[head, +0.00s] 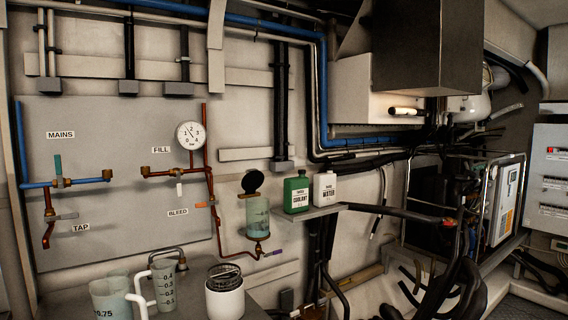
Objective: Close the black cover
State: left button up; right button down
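A round black cover (252,181) stands upright at the top of a clear cylindrical vessel (257,217). Its flat face points toward me, and it is raised off the vessel's mouth, so the vessel is open. The vessel holds pale blue-green liquid and is mounted at the wall, with copper pipe at its foot. How the cover joins the rim is too small to make out. Neither of my grippers shows in the head view.
A green coolant bottle (297,193) and a white water bottle (325,188) stand on a small shelf (312,212) right of the vessel. Measuring jugs (112,298) and a white jar (225,296) stand below left. Black hoses crowd the lower right.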

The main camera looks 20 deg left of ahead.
aim_at(254, 179)
jog(key=u, duration=0.3)
jog(key=i, duration=0.9)
jog(key=u, duration=1.25)
jog(key=i, duration=0.35)
jog(key=u, duration=0.3)
